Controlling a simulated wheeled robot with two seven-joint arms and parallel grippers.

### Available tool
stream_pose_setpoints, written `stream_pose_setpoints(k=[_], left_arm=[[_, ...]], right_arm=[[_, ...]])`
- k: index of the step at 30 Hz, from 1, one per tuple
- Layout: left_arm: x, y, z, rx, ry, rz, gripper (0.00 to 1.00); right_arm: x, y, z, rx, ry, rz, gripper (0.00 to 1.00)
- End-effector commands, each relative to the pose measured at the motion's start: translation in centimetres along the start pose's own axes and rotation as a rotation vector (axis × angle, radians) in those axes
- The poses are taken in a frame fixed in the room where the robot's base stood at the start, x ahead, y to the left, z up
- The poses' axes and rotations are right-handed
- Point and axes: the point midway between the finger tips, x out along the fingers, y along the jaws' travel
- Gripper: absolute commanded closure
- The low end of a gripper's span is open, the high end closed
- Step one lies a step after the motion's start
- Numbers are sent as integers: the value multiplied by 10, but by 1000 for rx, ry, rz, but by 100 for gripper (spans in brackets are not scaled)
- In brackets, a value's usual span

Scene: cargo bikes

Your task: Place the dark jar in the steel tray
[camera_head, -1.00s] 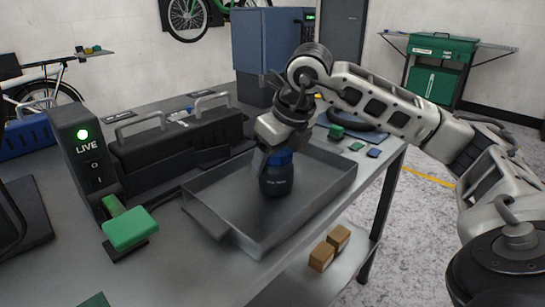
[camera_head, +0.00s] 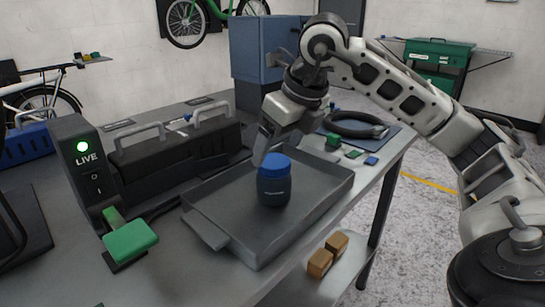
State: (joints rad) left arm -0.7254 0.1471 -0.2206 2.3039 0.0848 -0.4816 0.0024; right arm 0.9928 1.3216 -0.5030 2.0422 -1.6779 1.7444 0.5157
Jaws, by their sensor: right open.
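The dark jar (camera_head: 273,188) with a blue lid stands upright inside the steel tray (camera_head: 228,231), near the middle of its floor. The tray lies on the grey workbench. My right gripper (camera_head: 264,150) is open, just above and behind the jar's lid, and appears clear of it. Its fingertips are partly hidden behind the lid. My left gripper is not in view.
A black case with handles (camera_head: 178,160) stands behind the tray at the left. A LIVE switch box (camera_head: 86,165) and a green paddle (camera_head: 130,240) are at the left. A black ring (camera_head: 352,124) and small parts lie behind right. Brown blocks (camera_head: 327,254) sit below.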

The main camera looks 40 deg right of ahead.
Motion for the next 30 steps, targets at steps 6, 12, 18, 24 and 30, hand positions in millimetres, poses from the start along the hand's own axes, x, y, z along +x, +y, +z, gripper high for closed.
stream_pose_setpoints(k=[6, 12, 18, 24, 30], left_arm=[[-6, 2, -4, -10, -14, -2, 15], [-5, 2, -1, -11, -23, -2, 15], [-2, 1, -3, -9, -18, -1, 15], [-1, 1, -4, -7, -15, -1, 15], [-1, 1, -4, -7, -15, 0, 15]], right_arm=[[-42, 0, 1, 0, -2, 0, 19], [-56, 0, 0, 0, 0, 0, 19], [-56, 0, 0, 0, 1, 0, 19], [-56, 0, 0, 0, 1, 0, 19], [-56, 0, 0, 0, 1, 0, 19]])
